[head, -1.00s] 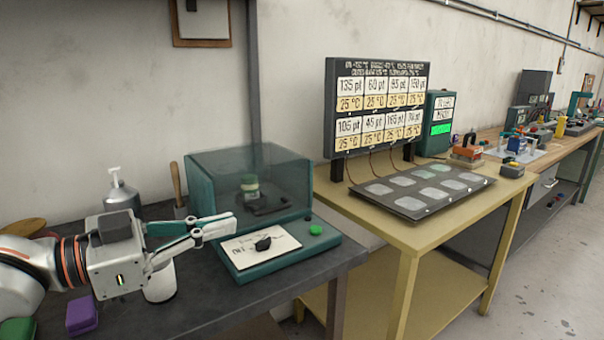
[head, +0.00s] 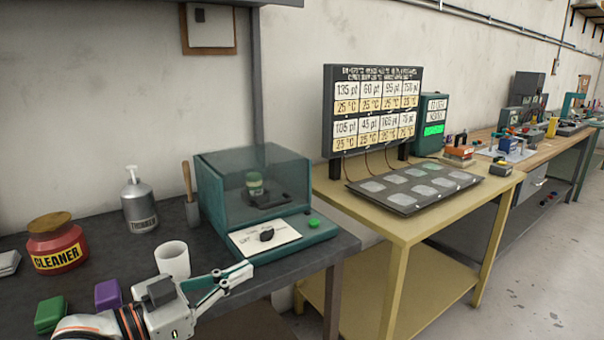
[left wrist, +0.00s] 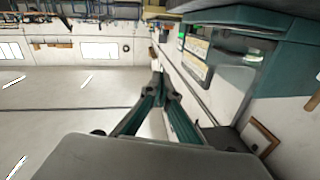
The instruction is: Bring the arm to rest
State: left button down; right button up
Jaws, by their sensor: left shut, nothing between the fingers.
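My left gripper (head: 238,276) is at the lower left of the head view, over the front edge of the dark bench, its fingers together and pointing right. It holds nothing. In the left wrist view the closed fingers (left wrist: 158,84) meet at the centre, with the teal chamber (left wrist: 255,55) at the upper right. My right gripper is not in view.
A white cup (head: 172,260) stands just behind my left gripper. A teal glass chamber (head: 250,180), a red cleaner jar (head: 57,245), a thinner bottle (head: 139,205), and purple (head: 108,294) and green (head: 50,315) boxes are on the bench. A yellow table (head: 405,231) stands to the right.

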pick_arm(q)
jog(key=s+a+f+n+y+p, duration=0.1)
jog(key=s+a+f+n+y, duration=0.2)
jog(key=f, duration=0.7)
jog(key=s+a+f+n+y+p, duration=0.1)
jog(key=s+f+y+p, duration=0.1)
jog(key=s+f, duration=0.5)
jog(key=s+a+f+n+y+p, duration=0.1)
jog(key=s+a+f+n+y, duration=0.15)
jog(key=f, duration=0.95)
jog(key=s+a+f+g+y, duration=0.1)
jog(key=s+a+f+y, duration=0.1)
jog(key=s+f, duration=0.7)
jog(key=shift+s+g+y+p, duration=0.35)
jog(key=shift+s+y, duration=0.2)
jog(key=shift+s, duration=0.5)
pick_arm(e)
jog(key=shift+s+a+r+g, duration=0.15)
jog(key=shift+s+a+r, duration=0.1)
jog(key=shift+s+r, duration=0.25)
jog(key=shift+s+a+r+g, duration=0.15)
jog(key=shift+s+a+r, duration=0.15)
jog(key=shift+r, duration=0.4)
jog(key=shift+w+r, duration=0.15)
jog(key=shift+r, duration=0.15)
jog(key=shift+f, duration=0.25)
